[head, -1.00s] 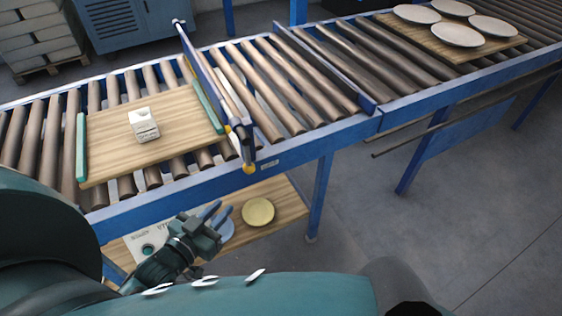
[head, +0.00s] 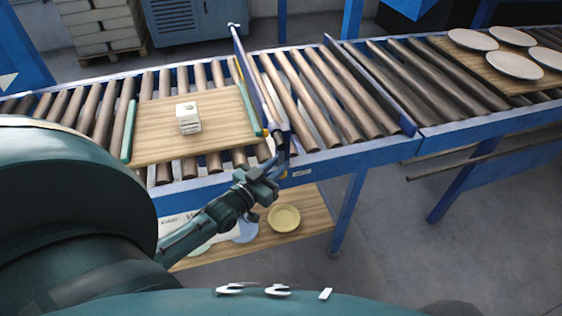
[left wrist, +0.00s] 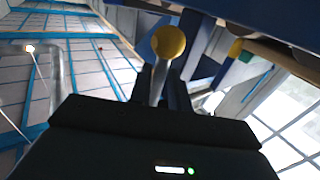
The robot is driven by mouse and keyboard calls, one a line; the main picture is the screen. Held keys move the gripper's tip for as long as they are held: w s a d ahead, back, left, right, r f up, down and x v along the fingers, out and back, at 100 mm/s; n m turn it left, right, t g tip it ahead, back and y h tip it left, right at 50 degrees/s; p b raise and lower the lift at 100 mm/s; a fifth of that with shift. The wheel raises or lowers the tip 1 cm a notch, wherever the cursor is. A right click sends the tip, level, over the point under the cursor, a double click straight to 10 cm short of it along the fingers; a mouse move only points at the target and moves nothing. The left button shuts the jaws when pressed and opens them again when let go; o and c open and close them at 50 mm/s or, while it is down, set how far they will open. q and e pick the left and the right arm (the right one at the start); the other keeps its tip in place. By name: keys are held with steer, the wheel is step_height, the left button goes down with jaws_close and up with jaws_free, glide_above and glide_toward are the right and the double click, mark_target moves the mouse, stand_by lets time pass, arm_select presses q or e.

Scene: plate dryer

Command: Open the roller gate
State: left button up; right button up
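The roller gate (head: 258,88) is a narrow blue panel standing across the conveyor, right of the wooden board. A metal handle (head: 283,148) is at its near end. In the left wrist view a yellow knob (left wrist: 168,42) tops a grey stem (left wrist: 157,83). My left gripper (head: 268,178) is at the conveyor's front edge, just below the handle. In the left wrist view its dark fingers (left wrist: 161,90) stand close on both sides of the stem. I cannot tell whether they are shut on it. My right gripper is not in view.
A wooden board (head: 165,133) carrying a small white box (head: 188,118) lies on the rollers left of the gate. White plates (head: 514,66) rest on another board at far right. A lower shelf (head: 305,225) holds a yellow dish (head: 284,217). Rollers right of the gate are clear.

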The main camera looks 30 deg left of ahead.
arm_select(q)
steer(key=shift+w+d, duration=0.15)
steer(key=shift+w, duration=0.65)
steer(key=shift+c, duration=0.3)
jaws_close()
